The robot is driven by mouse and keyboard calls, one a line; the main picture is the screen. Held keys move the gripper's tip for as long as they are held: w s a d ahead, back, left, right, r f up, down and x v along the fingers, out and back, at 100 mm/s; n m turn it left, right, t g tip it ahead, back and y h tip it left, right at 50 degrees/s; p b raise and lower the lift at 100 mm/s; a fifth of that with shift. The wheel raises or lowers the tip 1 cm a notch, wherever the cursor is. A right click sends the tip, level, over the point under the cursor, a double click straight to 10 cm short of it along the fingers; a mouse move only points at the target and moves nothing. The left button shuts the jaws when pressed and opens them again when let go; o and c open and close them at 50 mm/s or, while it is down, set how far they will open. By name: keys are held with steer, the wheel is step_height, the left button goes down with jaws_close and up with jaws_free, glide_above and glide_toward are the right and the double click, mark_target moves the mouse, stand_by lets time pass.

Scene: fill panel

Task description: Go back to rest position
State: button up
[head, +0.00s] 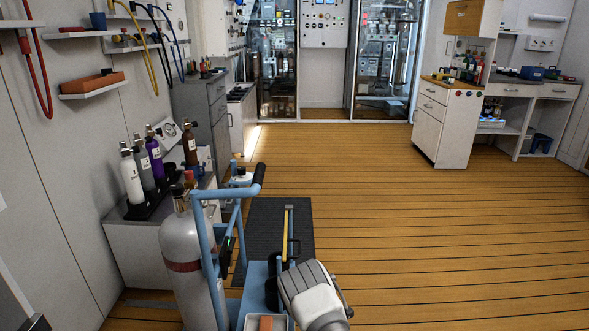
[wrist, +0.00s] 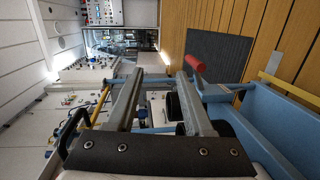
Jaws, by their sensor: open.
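My gripper (wrist: 159,78) shows in the wrist view with its two grey fingers apart and nothing visibly held between them. In the head view, the grey and white end of my arm (head: 312,292) is at the bottom centre, beside a blue cart (head: 258,278); the fingertips cannot be made out there. The blue cart's frame also shows in the wrist view (wrist: 262,122), to the right of and beyond the fingers. I cannot tell whether the gripper touches it.
A grey gas cylinder (head: 188,255) stands at the cart's left. Several small bottles (head: 153,160) stand on a low cabinet (head: 135,245) by the left wall. A dark mat (head: 262,222) lies ahead. The wooden floor (head: 440,220) is clear to the right, with a white cabinet (head: 440,130) further back.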

step_height(320, 180, up, 25)
steer(key=d+m+g, duration=0.2)
steer(key=m+g, duration=0.2)
steer(key=m, duration=0.4)
steer(key=s+r+m+g+y, duration=0.2)
steer(key=s+r+m+g, duration=0.1)
steer(key=s+r, duration=1.05)
steer(key=s+d+r+m+g, duration=0.1)
steer(key=s+r+m+g, duration=0.15)
steer(key=s, duration=1.35)
steer(key=s+d+r+m+g, duration=0.1)
steer(key=s+d+m, duration=0.15)
steer(key=s, duration=1.35)
step_height(320, 180, up, 29)
steer(key=p, duration=2.8)
steer(key=shift+w+a+f+h+p, duration=0.2)
steer(key=shift+a+h+p, duration=0.1)
steer(key=shift+a, duration=0.05)
steer(key=shift+w, duration=0.15)
